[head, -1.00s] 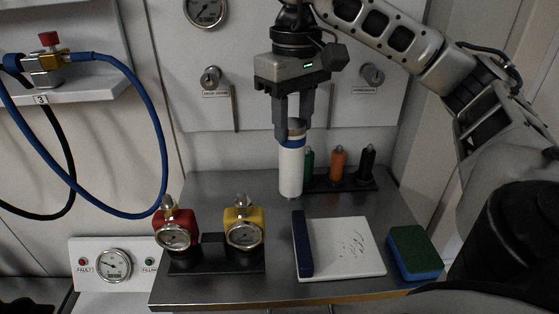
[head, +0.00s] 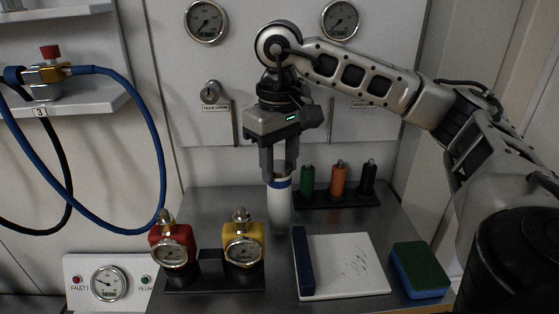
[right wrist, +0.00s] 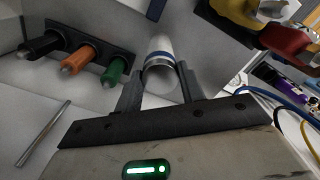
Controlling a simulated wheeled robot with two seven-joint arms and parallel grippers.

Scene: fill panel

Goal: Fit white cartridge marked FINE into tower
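My right gripper (head: 279,170) is shut on the upper end of a white cartridge (head: 279,208) with a blue band near its top. The cartridge hangs upright over the metal bench, left of the notepad and behind the yellow gauge unit. I cannot tell whether its lower end touches the bench. In the right wrist view the cartridge (right wrist: 160,55) sits between the two fingers (right wrist: 158,90). No FINE marking is legible. I cannot pick out a tower for certain in these views. My left gripper is not in view.
A dark rack (head: 338,201) with green, orange and black cartridges stands behind, to the right.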

